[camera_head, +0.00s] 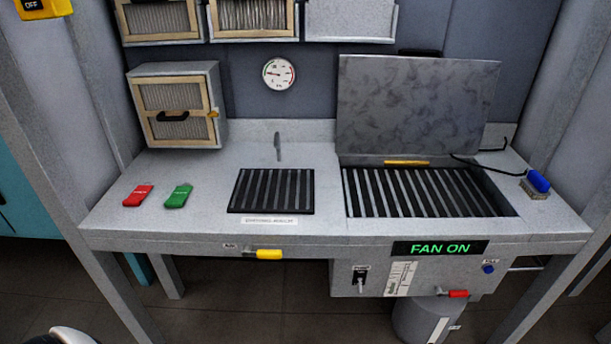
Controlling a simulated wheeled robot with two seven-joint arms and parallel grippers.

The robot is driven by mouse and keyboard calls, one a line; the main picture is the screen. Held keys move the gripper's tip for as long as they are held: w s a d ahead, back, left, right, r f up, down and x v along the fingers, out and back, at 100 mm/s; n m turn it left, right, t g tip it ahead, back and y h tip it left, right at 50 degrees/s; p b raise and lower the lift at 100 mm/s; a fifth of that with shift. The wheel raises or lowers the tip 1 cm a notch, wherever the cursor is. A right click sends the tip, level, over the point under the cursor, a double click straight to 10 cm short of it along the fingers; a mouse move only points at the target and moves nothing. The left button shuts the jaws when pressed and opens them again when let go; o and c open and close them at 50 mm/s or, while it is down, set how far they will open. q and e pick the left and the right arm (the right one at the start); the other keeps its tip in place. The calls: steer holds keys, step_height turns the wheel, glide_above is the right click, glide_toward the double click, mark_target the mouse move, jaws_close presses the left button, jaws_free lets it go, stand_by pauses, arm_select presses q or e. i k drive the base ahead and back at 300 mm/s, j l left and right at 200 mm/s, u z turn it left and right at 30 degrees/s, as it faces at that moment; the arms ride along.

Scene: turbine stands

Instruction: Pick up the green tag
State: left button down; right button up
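The green tag (178,196) lies flat on the left part of the grey workbench top (210,222). A red tag (138,195) lies just to its left, with a small gap between them. Nothing covers the green tag. Neither of my grippers shows in the head view, so nothing is seen touching or holding either tag.
A slatted black grate (272,190) lies right of the tags. A larger grated opening (430,192) has a raised metal lid (415,105). A filter box (177,104) stands behind the tags. A yellow handle (268,254) is on the front edge. Bench around the tags is clear.

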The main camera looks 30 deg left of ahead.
mark_target(177, 200)
steer(key=u, duration=1.85)
steer(key=i+l+z, duration=0.1)
steer(key=i, duration=0.6)
steer(key=i+l+z, duration=0.1)
steer(key=i, duration=0.65)
